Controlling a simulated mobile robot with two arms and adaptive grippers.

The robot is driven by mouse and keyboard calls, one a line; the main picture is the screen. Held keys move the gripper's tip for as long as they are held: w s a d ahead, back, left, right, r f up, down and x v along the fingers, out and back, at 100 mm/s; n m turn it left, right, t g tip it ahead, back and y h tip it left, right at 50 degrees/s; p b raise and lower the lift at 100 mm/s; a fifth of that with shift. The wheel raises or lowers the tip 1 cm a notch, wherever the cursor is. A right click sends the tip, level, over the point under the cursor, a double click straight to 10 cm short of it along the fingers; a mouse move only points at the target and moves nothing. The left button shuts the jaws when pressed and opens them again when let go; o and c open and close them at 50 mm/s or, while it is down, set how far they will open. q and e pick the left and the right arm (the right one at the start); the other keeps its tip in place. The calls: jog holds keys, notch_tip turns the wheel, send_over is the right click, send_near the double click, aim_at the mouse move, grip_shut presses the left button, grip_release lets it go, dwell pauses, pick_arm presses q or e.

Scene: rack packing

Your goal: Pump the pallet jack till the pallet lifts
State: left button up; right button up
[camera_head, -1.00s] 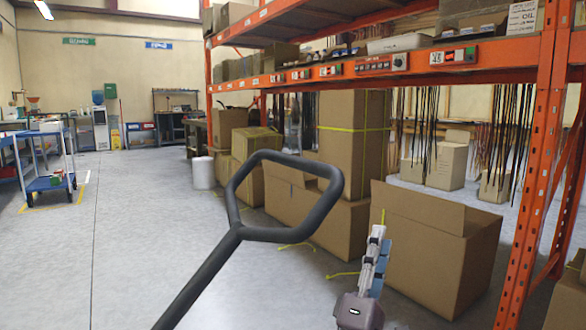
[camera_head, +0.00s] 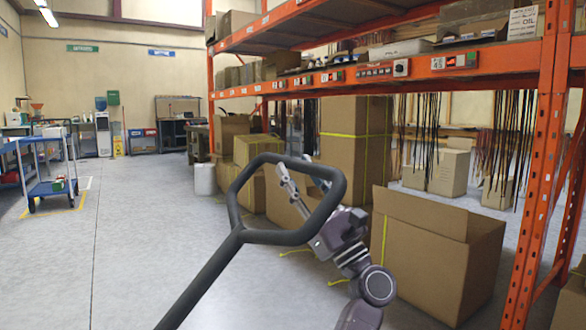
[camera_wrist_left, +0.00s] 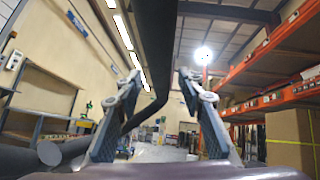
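The pallet jack's dark handle (camera_head: 238,215) rises from the bottom of the head view and ends in a closed loop. My left gripper (camera_head: 287,178) is at the right side of that loop, with its fingers showing within the loop's outline. In the left wrist view the two fingers of my left gripper (camera_wrist_left: 160,92) stand apart, open. A dark bar of the handle (camera_wrist_left: 160,45) shows between them, running down from the top. I cannot tell whether a finger touches the handle. The pallet and the jack's forks are not in view. My right gripper is not in view.
An orange rack (camera_head: 547,150) stands on the right. An open cardboard box (camera_head: 430,255) and stacked boxes (camera_head: 355,150) stand on the floor in front of and under it. A blue cart (camera_head: 52,188) is at the left. The grey floor (camera_head: 140,220) left of the handle is clear.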

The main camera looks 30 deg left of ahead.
pick_arm(q)
jog(key=shift+x, duration=1.1)
jog(key=shift+c, duration=0.2)
grip_shut()
